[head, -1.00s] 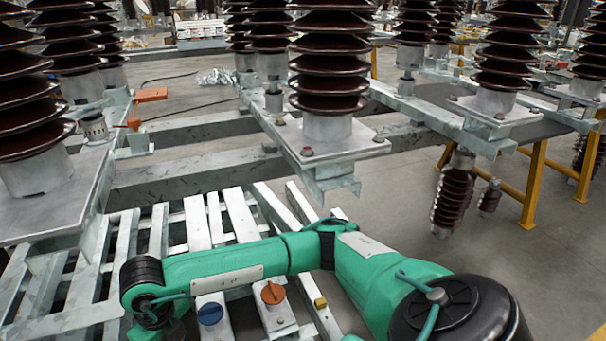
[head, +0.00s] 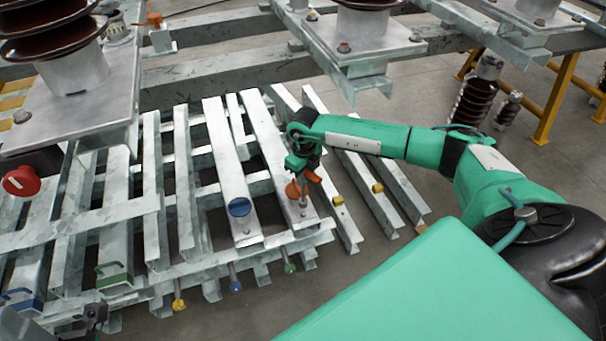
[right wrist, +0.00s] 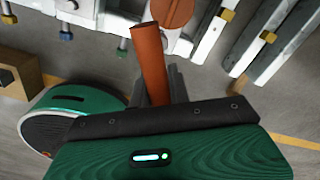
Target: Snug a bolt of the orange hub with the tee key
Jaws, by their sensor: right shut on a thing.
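The orange hub (head: 292,190) sits on a pale metal bar of the slatted rack, partly hidden by my right gripper and the key. Part of it shows at the top of the right wrist view (right wrist: 172,10). My right gripper (head: 309,168) is shut on the tee key, beside and over the hub. The tee key's orange handle (head: 314,177) shows at the fingers, and its grey shank runs down towards the bar. In the right wrist view the handle (right wrist: 150,60) sticks up from the fingers. I cannot tell whether the tip touches a bolt. My left gripper is not in view.
A blue hub (head: 239,207) sits on the neighbouring bar to the left. Yellow blocks (head: 338,201) sit on bars at the right. Rods with yellow, blue and green ends (head: 236,285) stick out at the front edge. Large insulators on metal plates (head: 75,92) stand behind.

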